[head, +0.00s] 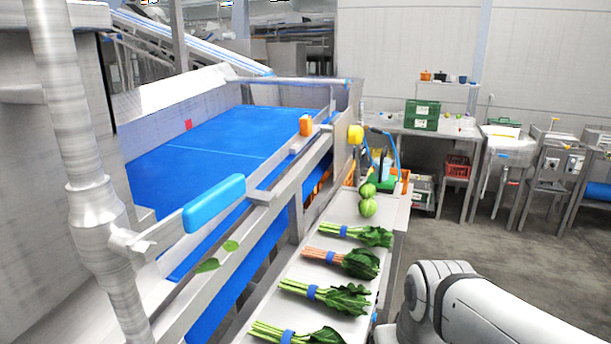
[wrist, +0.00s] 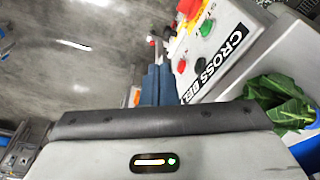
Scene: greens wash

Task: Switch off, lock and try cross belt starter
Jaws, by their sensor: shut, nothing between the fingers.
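The cross belt starter (wrist: 232,30) is a pale box at the upper right of the wrist view. It is seen at a slant, with a black label reading "CROSS BEL", the rest cut off. A green button (wrist: 207,27) and a small red part (wrist: 182,66) show on it. A red part (wrist: 188,8) sits by its top edge, partly out of frame; its setting cannot be told. My gripper (wrist: 158,68) is shut and empty, its dark blue fingers close beside the box's left edge; contact cannot be told. The head view does not show the gripper. No lock can be made out clearly.
Leafy bunches (head: 345,262) and round green vegetables (head: 368,207) lie on a narrow bench beside the blue belt (head: 230,140). Leaves (wrist: 280,100) also show right of the starter. Grey floor (head: 480,240) is open at the right, before the back tables.

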